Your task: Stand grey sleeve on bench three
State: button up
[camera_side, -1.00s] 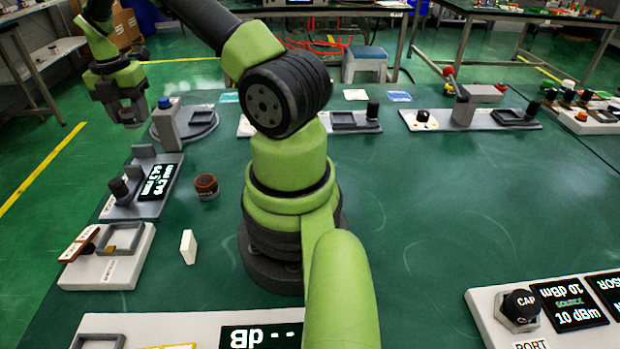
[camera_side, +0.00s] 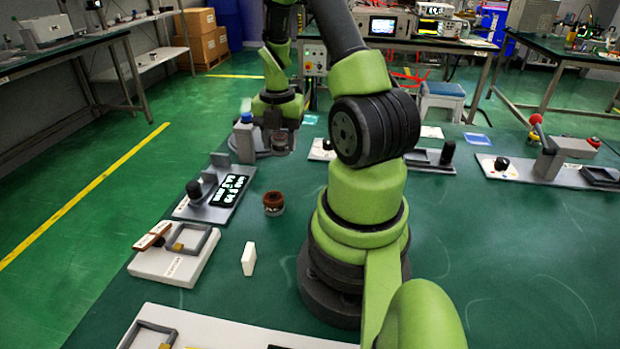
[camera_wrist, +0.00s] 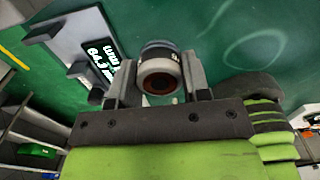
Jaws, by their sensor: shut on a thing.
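My gripper (camera_wrist: 160,88) is shut on a short grey sleeve (camera_wrist: 160,68), which sits between the two fingers in the wrist view. Its near end shows a pale rim around a dark red-brown centre. In the side view my gripper (camera_side: 279,143) hangs at the far left part of the green bench (camera_side: 480,235), close to the post with the blue top. The held sleeve (camera_side: 280,141) is small and partly hidden by the fingers there. Its height above the bench is hard to tell.
A brown-topped round piece (camera_side: 274,203) and a white block (camera_side: 249,258) stand on the bench. A blue-topped grey post (camera_side: 245,140) is beside my gripper. A display fixture (camera_side: 215,190) and a white fixture (camera_side: 178,255) line the left edge.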

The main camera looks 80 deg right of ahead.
aim_at(283, 183)
notch_tip(283, 183, down, 8)
jog(key=shift+f, duration=0.2)
dwell(0.3)
jog(key=o, duration=0.9)
jog(key=shift+f, duration=0.1)
jog(key=shift+o, duration=0.2)
